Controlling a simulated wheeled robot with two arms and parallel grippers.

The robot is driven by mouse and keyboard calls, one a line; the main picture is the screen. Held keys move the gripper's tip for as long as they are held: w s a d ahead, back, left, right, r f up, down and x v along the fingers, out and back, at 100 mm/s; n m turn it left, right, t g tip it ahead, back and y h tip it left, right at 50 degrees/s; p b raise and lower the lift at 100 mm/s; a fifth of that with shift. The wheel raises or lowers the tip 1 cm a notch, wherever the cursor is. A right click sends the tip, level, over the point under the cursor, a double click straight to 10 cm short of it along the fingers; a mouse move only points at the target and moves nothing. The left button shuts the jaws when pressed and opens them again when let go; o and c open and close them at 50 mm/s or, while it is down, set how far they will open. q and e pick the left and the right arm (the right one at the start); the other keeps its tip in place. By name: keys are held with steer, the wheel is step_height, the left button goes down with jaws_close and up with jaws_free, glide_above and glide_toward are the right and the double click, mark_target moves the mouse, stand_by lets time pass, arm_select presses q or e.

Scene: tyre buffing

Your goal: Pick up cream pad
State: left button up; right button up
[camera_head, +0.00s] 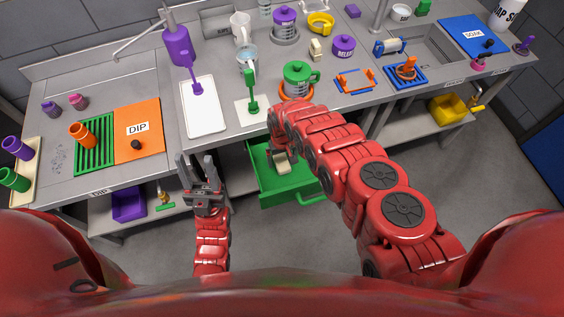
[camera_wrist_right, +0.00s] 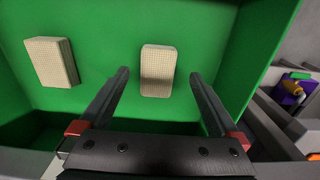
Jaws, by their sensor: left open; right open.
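Two cream pads lie in the open green drawer (camera_head: 258,184) below the bench. In the right wrist view one cream pad (camera_wrist_right: 158,72) lies on the green floor ahead of my right gripper (camera_wrist_right: 160,82), between the lines of its fingers. A second cream pad (camera_wrist_right: 52,62) lies to the left of it. In the head view one cream pad (camera_head: 284,167) shows beside my right arm; the other is hidden. My right gripper is open and empty, pointing into the drawer. My left gripper (camera_head: 196,165) is open and empty in front of the bench, left of the drawer.
The bench above holds a white tray (camera_head: 203,106), a green-lidded jar (camera_head: 298,80) and an orange DIP mat (camera_head: 138,130). A purple bin (camera_head: 128,205) stands on the lower shelf at left. The drawer walls surround the pads. The floor in front is clear.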

mark_target(283, 165)
steer(key=shift+d+f, duration=0.1)
steer(key=shift+f, duration=0.7)
steer(key=shift+f+b, duration=0.75)
steer(key=c, duration=1.4)
steer(key=shift+c, duration=0.2)
steer(key=shift+r, duration=0.15)
